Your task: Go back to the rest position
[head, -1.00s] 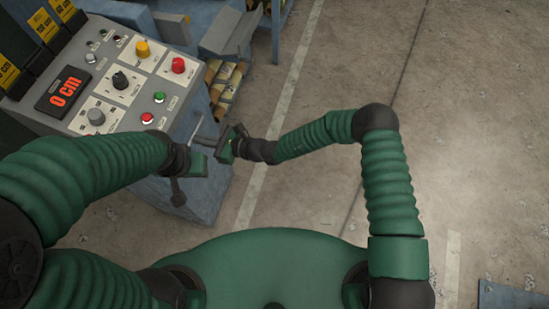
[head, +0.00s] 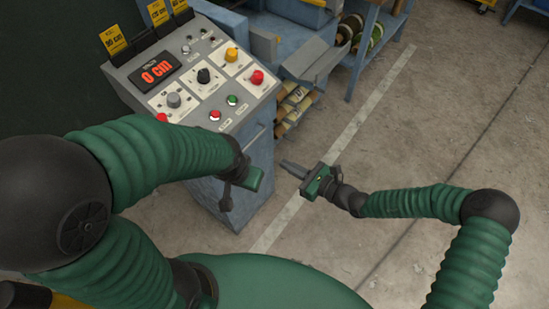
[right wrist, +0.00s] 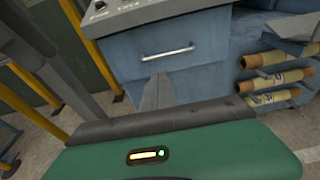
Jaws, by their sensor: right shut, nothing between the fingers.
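My right gripper (head: 286,165) points left in the head view, at the right of the grey control console (head: 190,88). Its fingers are together with nothing between them, and they stand apart from the console. In the right wrist view its grey fingers (right wrist: 156,92) show in front of the console's blue front. My left gripper (head: 226,200) hangs at the end of the left arm, before the console's lower front. Its fingers are dark and small, so I cannot tell whether they are open.
The console has a red "0 cm" display (head: 156,72), knobs and coloured buttons. A drawer handle (right wrist: 162,52) shows in the wrist view. A shelf with rolls (head: 294,104) stands behind the console. The concrete floor (head: 420,140) at the right is clear.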

